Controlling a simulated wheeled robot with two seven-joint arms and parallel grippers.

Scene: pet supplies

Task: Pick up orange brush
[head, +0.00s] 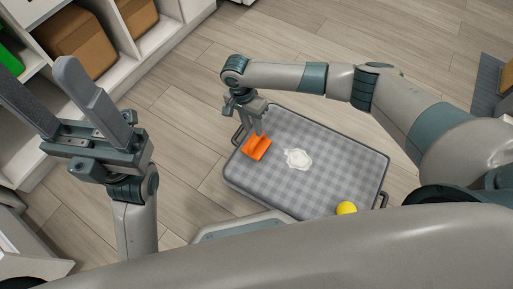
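The orange brush (256,150) sits at the left end of a tray with a grey checked surface (330,160). My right gripper (259,133) points down right over the brush, its fingertips at the brush's upper edge. The fingers are small and overlap in this view, so I cannot tell whether they are closed on it. My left gripper (36,72) is raised at the left, far from the tray, with its two fingers spread apart and nothing between them.
A white crumpled-looking item (298,159) lies mid-tray, and a yellow ball (346,208) is at its near right corner. The tray has dark handles at its ends. White shelving with brown boxes (80,45) stands at upper left. Wooden floor is clear beyond the tray.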

